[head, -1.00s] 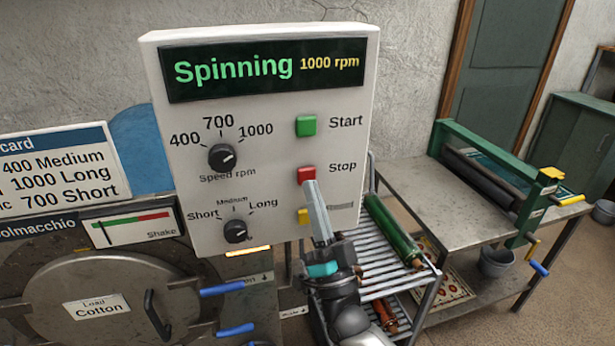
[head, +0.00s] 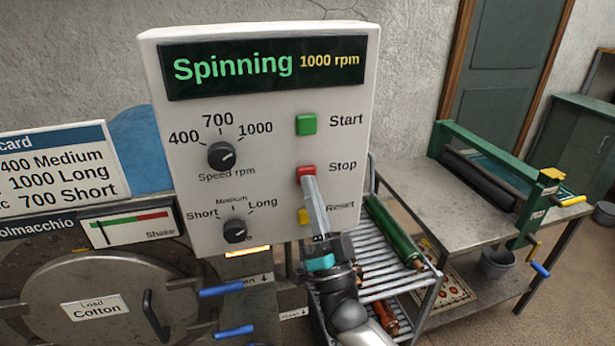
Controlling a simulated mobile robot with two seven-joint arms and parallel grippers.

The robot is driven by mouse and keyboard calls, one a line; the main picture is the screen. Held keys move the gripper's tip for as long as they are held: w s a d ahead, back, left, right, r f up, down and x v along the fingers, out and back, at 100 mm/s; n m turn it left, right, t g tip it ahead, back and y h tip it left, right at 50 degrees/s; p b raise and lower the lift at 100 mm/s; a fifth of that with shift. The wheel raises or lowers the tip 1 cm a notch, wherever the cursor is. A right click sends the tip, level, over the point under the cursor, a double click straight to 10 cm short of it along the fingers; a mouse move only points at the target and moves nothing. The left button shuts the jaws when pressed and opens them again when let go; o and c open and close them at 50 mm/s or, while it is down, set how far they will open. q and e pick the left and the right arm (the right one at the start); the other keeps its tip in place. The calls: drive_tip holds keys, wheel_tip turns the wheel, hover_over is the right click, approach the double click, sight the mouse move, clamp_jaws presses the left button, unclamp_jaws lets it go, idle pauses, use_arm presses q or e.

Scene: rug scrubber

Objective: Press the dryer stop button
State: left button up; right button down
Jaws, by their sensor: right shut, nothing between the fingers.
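The dryer's control panel (head: 262,150) is a white box; its display (head: 266,68) reads "Spinning 1000 rpm". The red Stop button (head: 307,170) is on its right side, with its lower part hidden by my fingertips. My right gripper (head: 309,182) is shut and empty, its fingers pointing up and its tips at the lower edge of the Stop button. I cannot tell whether they touch it. My left gripper is not in view.
The green Start button (head: 306,125) is above Stop. The yellow Reset button (head: 303,216) is below, partly behind my fingers. A slatted rack (head: 375,250) stands behind my right arm, and a metal table (head: 400,185) with a green roller press is to the right.

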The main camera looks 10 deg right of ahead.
drive_tip(key=shift+w, duration=0.3)
drive_tip(key=shift+s, duration=0.1)
idle(0.3)
drive_tip(key=shift+s+p, duration=0.3)
drive_tip(key=shift+s, duration=0.5)
drive_tip(key=s+p, duration=0.2)
drive_tip(key=s, duration=0.3)
drive_tip(key=shift+d, duration=0.1)
idle(0.4)
